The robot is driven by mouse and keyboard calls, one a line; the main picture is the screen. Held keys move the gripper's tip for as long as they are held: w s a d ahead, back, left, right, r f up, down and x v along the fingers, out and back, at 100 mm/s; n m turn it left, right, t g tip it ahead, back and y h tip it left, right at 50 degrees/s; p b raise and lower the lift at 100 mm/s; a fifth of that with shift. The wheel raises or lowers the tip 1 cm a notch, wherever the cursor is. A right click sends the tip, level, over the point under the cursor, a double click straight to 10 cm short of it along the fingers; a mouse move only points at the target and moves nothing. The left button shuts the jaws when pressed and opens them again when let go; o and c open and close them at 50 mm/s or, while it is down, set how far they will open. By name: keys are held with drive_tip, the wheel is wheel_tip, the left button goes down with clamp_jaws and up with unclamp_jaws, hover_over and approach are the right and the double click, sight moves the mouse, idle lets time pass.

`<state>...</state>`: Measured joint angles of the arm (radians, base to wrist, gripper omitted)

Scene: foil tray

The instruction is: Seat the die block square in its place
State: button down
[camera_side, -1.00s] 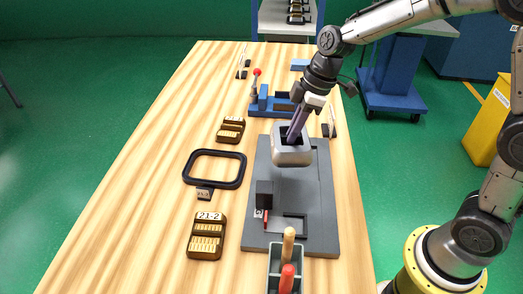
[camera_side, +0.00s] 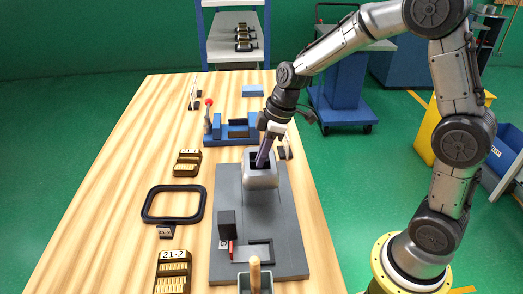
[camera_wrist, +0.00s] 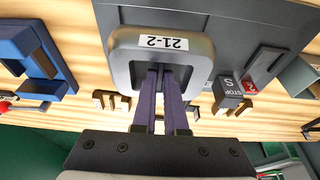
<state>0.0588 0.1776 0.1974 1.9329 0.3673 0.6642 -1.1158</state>
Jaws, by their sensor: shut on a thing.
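The die block (camera_side: 261,179) is a silver-grey, rounded box with an open top, over the far part of the dark grey plate (camera_side: 229,190). In the wrist view its rim (camera_wrist: 197,62) carries a label reading 21-2. My gripper (camera_side: 263,160) reaches down into its opening with purple fingers and is shut on it; the fingers also show in the wrist view (camera_wrist: 164,78). The block looks roughly upright in the side view. I cannot tell whether its underside touches the plate, and its underside is hidden.
A dark stop block (camera_side: 227,223) stands on the plate's near part, beside a rectangular recess (camera_side: 259,250). A black ring frame (camera_side: 148,204) and brown blocks (camera_side: 187,163) lie left of the plate. A blue fixture (camera_side: 229,132) stands beyond it.

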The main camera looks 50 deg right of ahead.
sight(264, 167)
drive_tip(key=shift+w+f, duration=0.1)
drive_tip(key=shift+f, duration=1.9)
drive_tip(key=shift+f, duration=0.55)
idle(1.0)
drive_tip(key=c, duration=1.2)
unclamp_jaws()
drive_tip(key=shift+f, duration=0.1)
drive_tip(key=shift+r, duration=2.2)
